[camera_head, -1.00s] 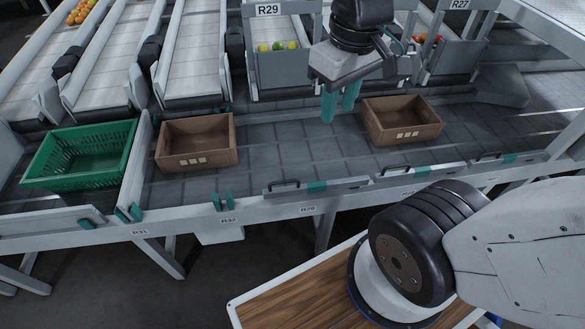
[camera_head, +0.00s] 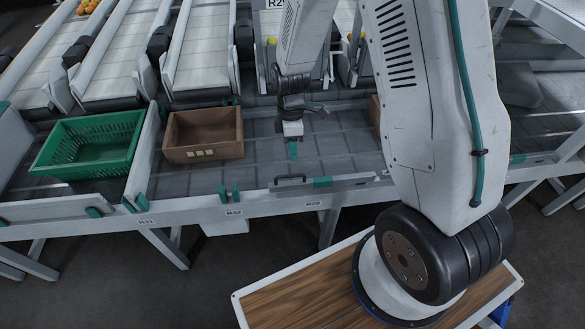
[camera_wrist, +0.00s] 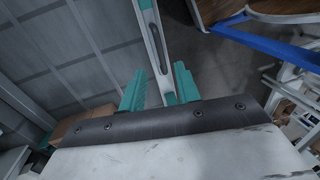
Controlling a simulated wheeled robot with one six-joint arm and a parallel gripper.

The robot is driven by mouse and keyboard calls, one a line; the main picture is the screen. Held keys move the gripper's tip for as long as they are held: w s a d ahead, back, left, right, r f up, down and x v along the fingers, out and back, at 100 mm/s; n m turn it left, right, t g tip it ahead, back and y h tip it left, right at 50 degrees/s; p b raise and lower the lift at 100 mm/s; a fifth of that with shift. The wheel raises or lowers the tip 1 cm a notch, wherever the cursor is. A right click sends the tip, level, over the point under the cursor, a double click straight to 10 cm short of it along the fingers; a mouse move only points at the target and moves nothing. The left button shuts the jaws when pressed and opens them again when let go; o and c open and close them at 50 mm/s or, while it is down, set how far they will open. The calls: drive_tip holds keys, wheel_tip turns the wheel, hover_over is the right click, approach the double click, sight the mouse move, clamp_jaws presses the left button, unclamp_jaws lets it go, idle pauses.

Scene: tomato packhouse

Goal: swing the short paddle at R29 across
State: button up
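The short paddle (camera_head: 345,182) at R29 is a pale bar with a teal patch and a black handle. My gripper (camera_head: 293,150) points down over the belt, just behind the handle end in the head view. In the wrist view the paddle (camera_wrist: 145,18) and its black handle (camera_wrist: 158,55) run away from the space between my two teal fingers. The fingers of my gripper (camera_wrist: 158,85) are apart and hold nothing that I can see. I cannot tell whether they touch the paddle.
A brown crate (camera_head: 203,156) stands on the belt to the left, with a green crate (camera_head: 140,168) beyond it. Another brown crate (camera_head: 374,112) is mostly hidden behind my arm. Belt around my gripper is clear. A wooden-topped surface (camera_head: 290,303) lies below, in front.

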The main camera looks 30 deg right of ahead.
hover_over(293, 181)
wheel_tip(293, 181, down, 8)
drive_tip(key=shift+r, duration=0.1)
idle(0.3)
drive_tip(key=shift+w, duration=0.1)
clamp_jaws()
